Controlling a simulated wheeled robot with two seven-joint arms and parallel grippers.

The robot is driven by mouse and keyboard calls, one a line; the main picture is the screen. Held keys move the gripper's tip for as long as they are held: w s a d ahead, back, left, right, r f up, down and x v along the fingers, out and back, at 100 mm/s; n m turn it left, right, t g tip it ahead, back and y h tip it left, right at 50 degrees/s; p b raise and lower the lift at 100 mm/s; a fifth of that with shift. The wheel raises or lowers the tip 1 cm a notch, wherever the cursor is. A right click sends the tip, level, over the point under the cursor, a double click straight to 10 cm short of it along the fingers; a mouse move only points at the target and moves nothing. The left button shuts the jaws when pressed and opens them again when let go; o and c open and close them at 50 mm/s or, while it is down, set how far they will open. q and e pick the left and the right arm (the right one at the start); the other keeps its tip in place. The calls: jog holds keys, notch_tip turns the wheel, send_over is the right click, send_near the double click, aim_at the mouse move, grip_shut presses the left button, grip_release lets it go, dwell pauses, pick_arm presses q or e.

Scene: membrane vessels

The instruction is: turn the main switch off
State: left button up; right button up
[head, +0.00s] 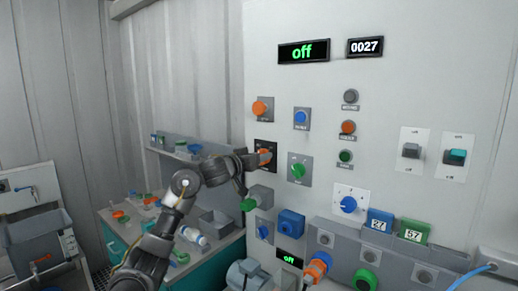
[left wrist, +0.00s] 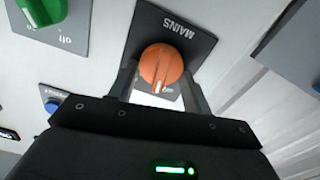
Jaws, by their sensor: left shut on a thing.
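The main switch is an orange rotary knob (left wrist: 161,66) on a dark plate (left wrist: 172,26) lettered MAINS, which appears upside down in the left wrist view. In the head view the orange knob (head: 265,153) sits on its dark plate on the white panel. My left gripper (left wrist: 160,84) has a finger on either side of the knob and is shut on it. The knob's pale mark points toward my gripper in the left wrist view. In the head view my left gripper (head: 250,162) hides part of the plate and its lettering. My right gripper is not in view.
A green display reads "off" (head: 303,51), beside a 0027 counter (head: 365,47). A green knob (head: 297,170), a blue knob (head: 301,117) and another orange knob (head: 262,108) are close by. A workbench (head: 224,236) with loose items stands left of the panel.

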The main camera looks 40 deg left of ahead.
pick_arm(q)
jog(key=shift+a+n+p, duration=0.15)
jog(key=shift+n+p, duration=2.85)
jog(key=shift+p, duration=0.8)
jog(key=o, duration=1)
jog(key=shift+c, duration=0.2)
jog(key=s+b, duration=0.3)
jog(key=s, duration=0.7)
jog(key=shift+s, duration=0.4)
